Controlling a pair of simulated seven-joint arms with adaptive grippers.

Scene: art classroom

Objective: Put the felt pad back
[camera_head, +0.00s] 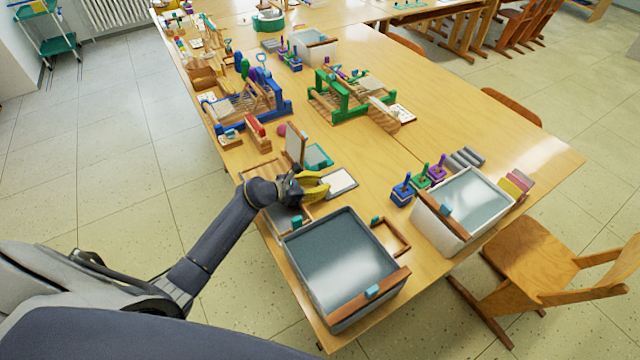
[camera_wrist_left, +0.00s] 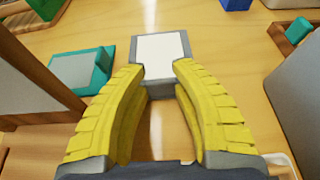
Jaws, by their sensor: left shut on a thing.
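My left gripper (camera_head: 314,187) has yellow fingers, which also show in the left wrist view (camera_wrist_left: 160,72). They are shut on the near end of a flat grey-edged pad with a white top (camera_head: 340,183), which looks like the felt pad. In the left wrist view the pad (camera_wrist_left: 160,48) extends ahead of the fingertips over the wooden table. I cannot tell whether it touches the table. My right gripper is in neither view.
A large grey vat (camera_head: 290,235) stands close in front, with a wooden frame (camera_head: 404,240) at its right. An upright board (camera_head: 295,143) and a teal tray (camera_head: 320,156) are just behind the gripper. A white vat (camera_head: 424,212) stands farther right. Bare table lies beyond the pad.

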